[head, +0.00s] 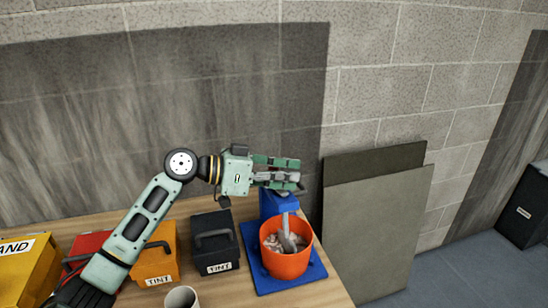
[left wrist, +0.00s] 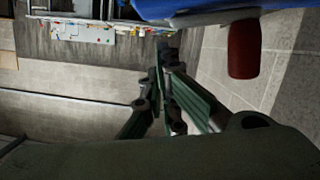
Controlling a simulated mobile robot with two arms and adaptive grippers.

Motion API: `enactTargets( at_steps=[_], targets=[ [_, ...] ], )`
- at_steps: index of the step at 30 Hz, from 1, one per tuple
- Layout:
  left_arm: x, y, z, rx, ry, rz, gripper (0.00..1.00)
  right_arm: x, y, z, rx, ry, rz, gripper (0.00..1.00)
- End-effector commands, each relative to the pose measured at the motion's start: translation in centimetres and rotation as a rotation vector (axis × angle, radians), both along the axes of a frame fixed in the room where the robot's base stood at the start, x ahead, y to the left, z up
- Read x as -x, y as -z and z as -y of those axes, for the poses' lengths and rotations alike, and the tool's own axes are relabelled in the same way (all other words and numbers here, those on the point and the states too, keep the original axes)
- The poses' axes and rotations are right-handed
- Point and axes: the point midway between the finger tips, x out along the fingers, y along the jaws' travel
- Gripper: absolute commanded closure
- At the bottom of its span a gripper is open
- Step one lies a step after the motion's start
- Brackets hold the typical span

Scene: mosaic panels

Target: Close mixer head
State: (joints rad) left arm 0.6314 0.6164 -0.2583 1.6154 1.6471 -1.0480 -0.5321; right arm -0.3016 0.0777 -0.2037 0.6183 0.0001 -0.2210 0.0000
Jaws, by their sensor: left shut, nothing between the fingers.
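The mixer has a blue body (head: 278,204) and a flat blue base (head: 254,262) at the table's right end. An orange bowl (head: 287,262) stands on the base, with pale chunks and a grey beater-like piece (head: 287,232) in it. My left gripper (head: 298,177) is shut and empty just above the blue body and hides its top, so I cannot tell the head's exact tilt. In the left wrist view, the green fingers (left wrist: 165,95) are close together. A blue surface (left wrist: 205,10) spans the top there, with a dark red cylinder (left wrist: 243,50) below it.
On the wooden table (head: 222,285), a black box (head: 214,245), an orange box (head: 155,262), a red box (head: 88,243) and a yellow box (head: 25,270) stand left of the mixer. A white cup (head: 182,297) is at the front. Grey panels (head: 375,230) lean on the wall at right.

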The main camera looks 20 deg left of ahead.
Motion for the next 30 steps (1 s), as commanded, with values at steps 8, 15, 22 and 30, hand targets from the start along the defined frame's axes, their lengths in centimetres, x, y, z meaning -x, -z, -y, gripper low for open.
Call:
enactTargets(
  at_steps=[8, 15, 22, 30],
  targets=[
    [0.4, 1.8, 0.2, 0.001, 0.000, 0.003, 1.00, -0.8, -1.1, 0.9, 0.010, 0.004, 0.012, 0.60],
    [0.4, 2.0, 0.2, 0.000, 0.000, 0.004, 1.00, -0.6, -1.0, 0.8, 0.009, 0.004, 0.009, 0.60],
    [0.6, 2.9, 0.3, -0.014, 0.002, 0.026, 1.00, -0.3, 0.4, 0.1, 0.000, 0.005, 0.005, 0.60],
    [1.0, 5.6, 0.6, -0.087, 0.002, 0.133, 1.00, -0.2, 4.8, -0.6, -0.007, 0.002, 0.004, 0.60]
  ],
)
